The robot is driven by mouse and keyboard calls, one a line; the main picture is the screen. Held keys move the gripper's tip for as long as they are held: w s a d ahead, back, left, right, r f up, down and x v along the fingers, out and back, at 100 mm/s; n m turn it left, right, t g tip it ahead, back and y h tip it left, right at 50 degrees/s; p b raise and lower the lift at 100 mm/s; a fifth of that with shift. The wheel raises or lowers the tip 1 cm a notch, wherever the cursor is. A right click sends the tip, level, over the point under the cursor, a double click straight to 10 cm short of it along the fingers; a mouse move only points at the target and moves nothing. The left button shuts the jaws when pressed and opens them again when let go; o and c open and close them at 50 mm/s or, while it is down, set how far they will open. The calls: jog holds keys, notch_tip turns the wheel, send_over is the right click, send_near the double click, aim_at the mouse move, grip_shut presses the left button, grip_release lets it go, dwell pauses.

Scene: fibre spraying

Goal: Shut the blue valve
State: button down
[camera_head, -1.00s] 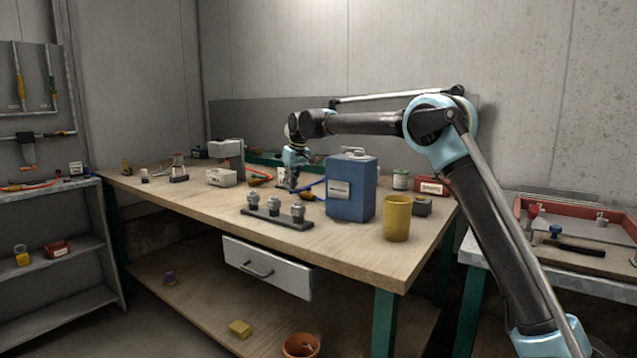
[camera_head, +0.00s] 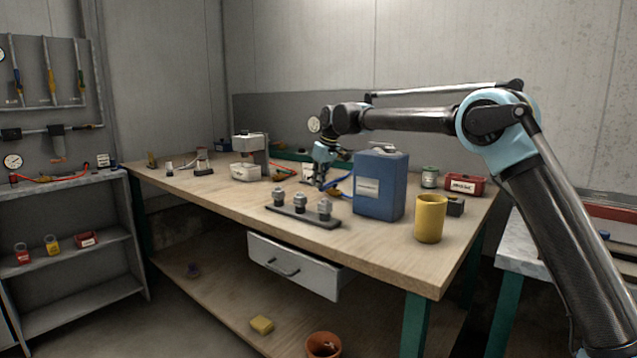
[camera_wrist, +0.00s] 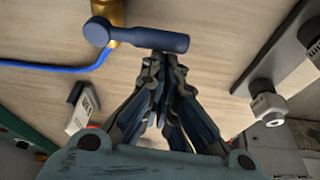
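The blue valve has a T-shaped blue handle (camera_wrist: 150,39) on a brass body (camera_wrist: 106,10), at the top of the wrist view. A blue hose (camera_wrist: 60,68) runs left from it. My gripper (camera_wrist: 164,58) has its fingertips drawn together just below the handle's crossbar, with nothing seen between them. Whether the tips touch the bar I cannot tell. In the head view my gripper (camera_head: 320,186) points down at the bench, left of the blue canister; the valve is mostly hidden there and only a stretch of blue hose (camera_head: 340,181) shows clearly.
The blue canister (camera_head: 378,185) stands close to the right of my gripper. A rack (camera_head: 301,217) with three grey fittings lies in front. A yellow cup (camera_head: 430,219) stands at the bench's front right. The wooden bench (camera_head: 215,200) is clear at the front left.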

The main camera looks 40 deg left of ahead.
dwell(0.3)
jog(key=shift+w+a, duration=0.1)
jog(key=shift+a, duration=0.2)
jog(key=a, duration=0.3)
jog(key=shift+a+r, duration=0.1)
jog(key=shift+a, duration=0.15)
jog(key=v, duration=0.9)
jog(key=shift+w+d+r, duration=0.25)
jog(key=shift+r, duration=0.1)
